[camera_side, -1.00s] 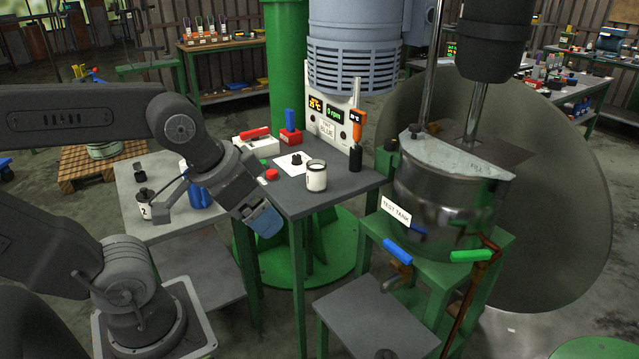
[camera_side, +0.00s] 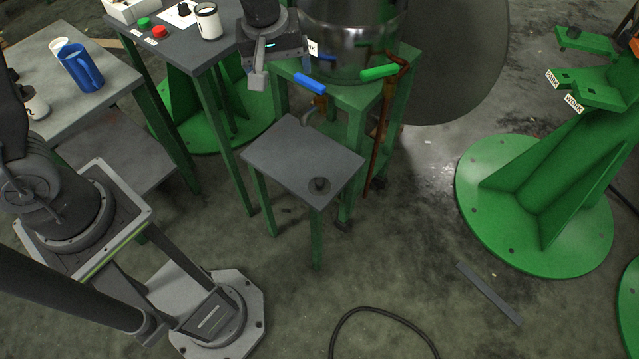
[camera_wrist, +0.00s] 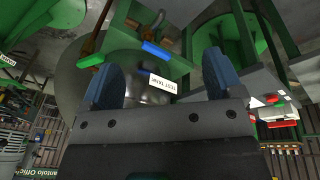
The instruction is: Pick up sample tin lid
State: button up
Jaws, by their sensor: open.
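A small dark round lid with a knob (camera_side: 319,185) lies on the low grey stand (camera_side: 290,150), near its front right corner. A white tin (camera_side: 208,22) stands open on the taller grey table, with another dark knobbed piece (camera_side: 183,8) on white paper beside it. I cannot tell for certain which dark piece is the sample tin lid. My gripper (camera_side: 258,80) is above and behind the low stand, beside the tank, well apart from both pieces. In the wrist view its two blue-grey fingers (camera_wrist: 160,82) are spread and empty; neither dark piece can be made out there.
The metal tank (camera_side: 355,40) sits close to my gripper, with a blue valve handle (camera_side: 310,84) and a green one (camera_side: 380,72) jutting out above the low stand. A blue jug (camera_side: 80,68) stands on the left table. The air over the low stand is clear.

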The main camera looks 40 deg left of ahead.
jog(key=w+d+f+n+g, duration=0.1)
jog(key=w+d+f+n, duration=0.15)
jog(key=f, duration=0.55)
jog(key=w+d+f+n+g, duration=0.1)
jog(key=w+d+f+n, duration=0.15)
jog(key=f, duration=0.55)
jog(key=n+y, duration=0.1)
jog(key=n, duration=0.1)
send_near(320, 182)
notch_tip(320, 182, down, 4)
jog(key=shift+f, duration=0.1)
jog(key=shift+w+a+f, duration=0.1)
jog(key=shift+a+f, duration=0.1)
jog(key=shift+f, duration=0.75)
jog(key=shift+w+a+f, duration=0.1)
jog(key=shift+a+f, duration=0.1)
jog(key=shift+f, duration=0.8)
jog(key=shift+w+a+f, duration=0.1)
jog(key=shift+a+f, duration=0.1)
jog(key=shift+f, duration=0.75)
